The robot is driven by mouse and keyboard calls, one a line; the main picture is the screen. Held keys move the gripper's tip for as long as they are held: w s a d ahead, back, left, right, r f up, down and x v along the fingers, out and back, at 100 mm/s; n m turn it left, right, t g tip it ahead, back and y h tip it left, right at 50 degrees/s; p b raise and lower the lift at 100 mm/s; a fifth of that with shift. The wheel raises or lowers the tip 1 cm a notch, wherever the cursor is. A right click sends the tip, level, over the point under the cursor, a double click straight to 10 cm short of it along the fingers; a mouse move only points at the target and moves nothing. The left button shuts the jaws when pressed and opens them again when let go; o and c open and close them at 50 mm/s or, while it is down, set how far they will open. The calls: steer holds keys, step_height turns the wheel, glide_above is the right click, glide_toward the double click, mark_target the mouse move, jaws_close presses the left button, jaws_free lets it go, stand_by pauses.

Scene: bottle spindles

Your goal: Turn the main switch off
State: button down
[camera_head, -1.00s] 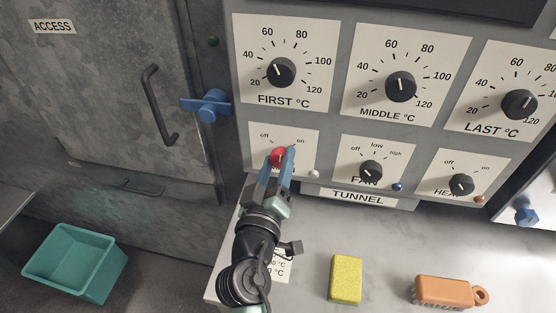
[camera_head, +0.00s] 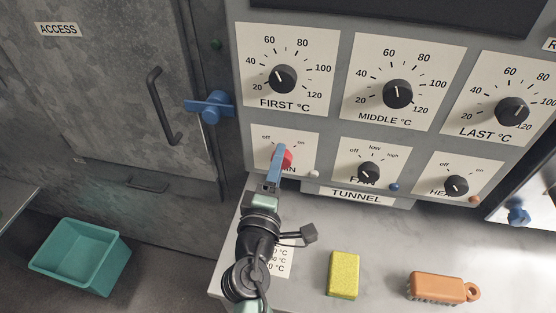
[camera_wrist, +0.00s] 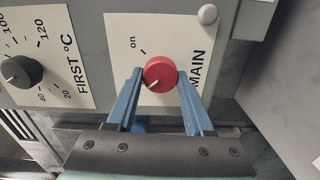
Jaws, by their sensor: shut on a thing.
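The red main switch knob (camera_head: 287,159) sits on its white MAIN plate (camera_head: 305,142) at the lower left of the grey panel. In the wrist view the red knob (camera_wrist: 160,71) is between the two blue fingers of my gripper (camera_wrist: 160,75), which is shut on it. Its white pointer line points to the lower left there, away from the "on" mark and toward the off side. The "off" label is hidden in the wrist view, behind the left finger. In the head view my gripper (camera_head: 281,160) covers the knob's left part and some of the lettering.
The FAN knob (camera_head: 369,172) and heat knob (camera_head: 456,185) are to the right, with the FIRST dial (camera_head: 283,79) above. A yellow sponge (camera_head: 343,275) and an orange brush (camera_head: 437,287) lie on the counter. A blue door handle (camera_head: 210,107) is at left.

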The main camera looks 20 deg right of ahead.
steer(key=shift+n, duration=0.5)
steer(key=shift+c, duration=1.6)
jaws_free()
steer(key=b+v, duration=0.2)
steer(key=v, duration=1.1)
